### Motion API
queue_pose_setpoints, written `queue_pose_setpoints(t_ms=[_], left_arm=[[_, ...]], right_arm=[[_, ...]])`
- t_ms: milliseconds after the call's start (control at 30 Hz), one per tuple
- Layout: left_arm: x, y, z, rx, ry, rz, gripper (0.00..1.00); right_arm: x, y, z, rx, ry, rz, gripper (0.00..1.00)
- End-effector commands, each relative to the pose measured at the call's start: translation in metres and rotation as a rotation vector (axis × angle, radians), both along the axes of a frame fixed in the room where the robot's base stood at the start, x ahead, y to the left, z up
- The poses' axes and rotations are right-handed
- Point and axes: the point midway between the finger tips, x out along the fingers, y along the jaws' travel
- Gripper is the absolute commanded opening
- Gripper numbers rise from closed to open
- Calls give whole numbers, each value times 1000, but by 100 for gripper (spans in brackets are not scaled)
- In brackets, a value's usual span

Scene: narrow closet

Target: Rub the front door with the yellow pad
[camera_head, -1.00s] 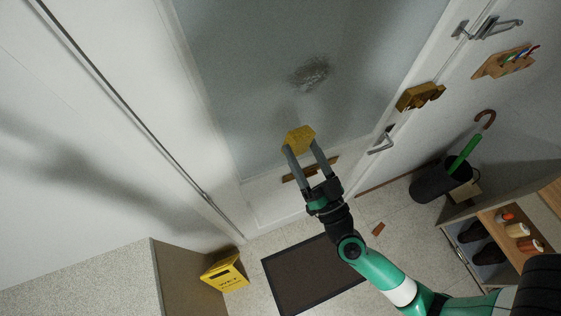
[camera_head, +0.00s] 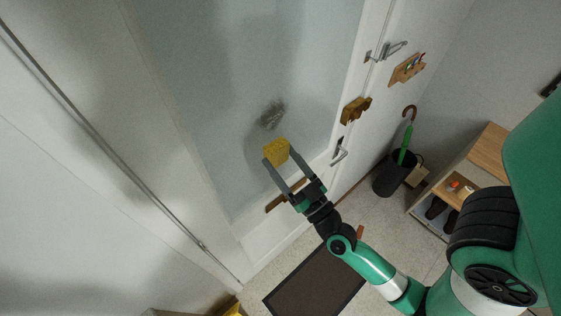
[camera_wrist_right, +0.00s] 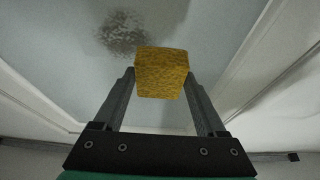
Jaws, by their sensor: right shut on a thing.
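The front door (camera_head: 190,90) has a large pale panel with a dark grey smudge (camera_head: 272,116) on it. My right gripper (camera_head: 277,158) is shut on the yellow pad (camera_head: 277,150) and holds it in front of the panel, just below the smudge in the head view. In the right wrist view the pad (camera_wrist_right: 161,73) sits between the fingertips, and the smudge (camera_wrist_right: 124,34) lies beyond it, up and to the left. I cannot tell whether the pad touches the door. My left gripper is not in view.
A door handle (camera_head: 340,152) and a brass lock (camera_head: 355,110) are right of the panel. A dark umbrella bin (camera_head: 388,178) and a shoe cabinet (camera_head: 487,150) stand at the right. A dark mat (camera_head: 315,283) lies on the floor. A yellow object (camera_head: 234,309) shows at the bottom edge.

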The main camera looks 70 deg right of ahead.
Motion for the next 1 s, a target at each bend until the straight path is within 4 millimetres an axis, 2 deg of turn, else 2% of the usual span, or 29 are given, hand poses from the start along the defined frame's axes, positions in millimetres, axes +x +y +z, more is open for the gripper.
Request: queue_pose_setpoints(t_ms=[500, 1000], left_arm=[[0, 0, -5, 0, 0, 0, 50], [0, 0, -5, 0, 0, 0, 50]], right_arm=[[44, -28, 0, 1, -3, 0, 29], [49, -31, 0, 1, -2, 1, 29]])
